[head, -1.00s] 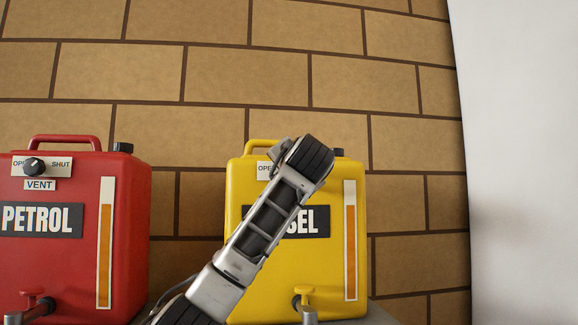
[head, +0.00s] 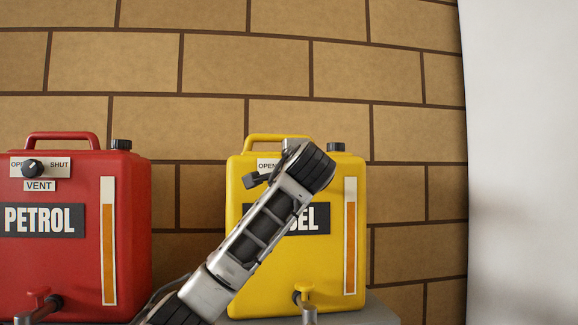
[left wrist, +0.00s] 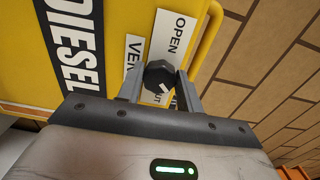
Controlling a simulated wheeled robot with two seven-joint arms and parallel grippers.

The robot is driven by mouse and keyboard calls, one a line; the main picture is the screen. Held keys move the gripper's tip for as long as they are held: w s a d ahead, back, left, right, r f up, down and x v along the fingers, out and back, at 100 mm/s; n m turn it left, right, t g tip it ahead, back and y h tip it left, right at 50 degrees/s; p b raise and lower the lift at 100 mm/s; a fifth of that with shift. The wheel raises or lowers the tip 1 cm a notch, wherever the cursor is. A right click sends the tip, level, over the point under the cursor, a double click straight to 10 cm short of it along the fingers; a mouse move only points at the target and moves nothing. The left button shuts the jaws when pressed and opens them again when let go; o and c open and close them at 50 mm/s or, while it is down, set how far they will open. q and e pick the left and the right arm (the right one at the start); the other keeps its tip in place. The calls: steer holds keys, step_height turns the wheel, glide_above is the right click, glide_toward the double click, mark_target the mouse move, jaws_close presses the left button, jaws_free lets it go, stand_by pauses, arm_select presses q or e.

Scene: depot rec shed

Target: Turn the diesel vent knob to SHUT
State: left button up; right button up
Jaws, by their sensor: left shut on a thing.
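The yellow diesel can (head: 340,255) stands centre right in the head view, with my left arm across its front. Its black vent knob (left wrist: 160,74) shows in the left wrist view between the two fingers of my left gripper (left wrist: 160,90), which is shut on it. A white mark shows on the knob's lower side; its exact aim is hard to tell. The OPEN end of the label plate (left wrist: 177,35) is clear, while the SHUT end is mostly hidden by knob and gripper. In the head view my wrist hides the knob. My right gripper is not in view.
A red petrol can (head: 130,230) with its own vent knob (head: 32,168) stands to the left. A tap (head: 304,293) juts from the diesel can's lower front. A brick wall (head: 390,70) is behind, and a pale panel (head: 520,150) is at right.

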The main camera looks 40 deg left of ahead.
arm_select(q)
steer(key=shift+f, duration=0.1)
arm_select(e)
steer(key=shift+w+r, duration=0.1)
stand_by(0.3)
arm_select(q)
steer(key=o, duration=1)
steer(key=shift+d, duration=0.1)
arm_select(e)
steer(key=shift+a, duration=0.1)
arm_select(q)
steer(key=b+v, duration=0.5)
steer(key=v, duration=1.1)
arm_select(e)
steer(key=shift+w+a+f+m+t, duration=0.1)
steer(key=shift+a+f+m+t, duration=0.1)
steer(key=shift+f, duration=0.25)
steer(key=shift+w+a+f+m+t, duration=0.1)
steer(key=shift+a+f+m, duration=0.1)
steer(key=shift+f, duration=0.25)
arm_select(q)
steer(key=shift+w, duration=0.1)
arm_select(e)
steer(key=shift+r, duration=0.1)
